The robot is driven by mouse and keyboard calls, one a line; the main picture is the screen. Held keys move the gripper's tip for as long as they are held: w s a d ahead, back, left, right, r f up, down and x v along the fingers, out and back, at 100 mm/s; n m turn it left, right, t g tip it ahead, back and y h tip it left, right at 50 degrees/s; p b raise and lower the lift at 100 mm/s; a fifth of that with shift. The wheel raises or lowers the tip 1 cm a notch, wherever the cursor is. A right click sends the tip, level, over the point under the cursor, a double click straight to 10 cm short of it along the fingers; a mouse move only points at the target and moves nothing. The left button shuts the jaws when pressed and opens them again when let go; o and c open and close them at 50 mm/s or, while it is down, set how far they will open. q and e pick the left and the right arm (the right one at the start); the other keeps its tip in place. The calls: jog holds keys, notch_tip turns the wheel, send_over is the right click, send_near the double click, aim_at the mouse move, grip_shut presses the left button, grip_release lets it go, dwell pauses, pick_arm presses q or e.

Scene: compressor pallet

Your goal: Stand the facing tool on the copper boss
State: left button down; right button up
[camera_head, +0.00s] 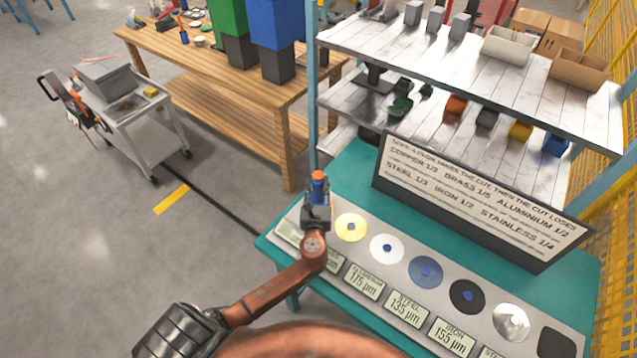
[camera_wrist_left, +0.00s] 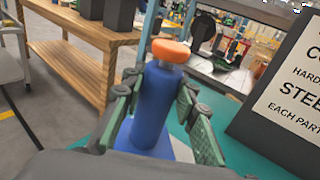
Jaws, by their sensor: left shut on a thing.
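The facing tool is a blue cylinder with an orange cap; it shows upright in the head view (camera_head: 319,186) and in the left wrist view (camera_wrist_left: 152,108). My left gripper (camera_head: 317,200) is shut around its body, with a green-padded finger on each side in the left wrist view. The gripper and tool are over the left end of the grey panel (camera_head: 455,312). The copper boss cannot be made out; my gripper and arm cover that end of the row. Whether the tool's foot touches anything is hidden. My right gripper is not in view.
To the right on the panel are a gold disc (camera_head: 351,227), a white disc (camera_head: 387,248), a blue-grey disc (camera_head: 426,272), a dark disc (camera_head: 467,296) and a silver disc (camera_head: 510,321). Readouts line the front. A sign (camera_head: 478,197) stands behind, before a shelf (camera_head: 480,70).

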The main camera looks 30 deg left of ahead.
pick_arm(q)
jog(key=c, duration=2)
grip_release()
jog(key=shift+f, duration=0.15)
jog(key=o, duration=0.5)
jog(key=shift+c, duration=0.2)
jog(key=shift+r, duration=0.25)
jog(key=v, duration=1.2)
jog(key=shift+p, duration=0.3)
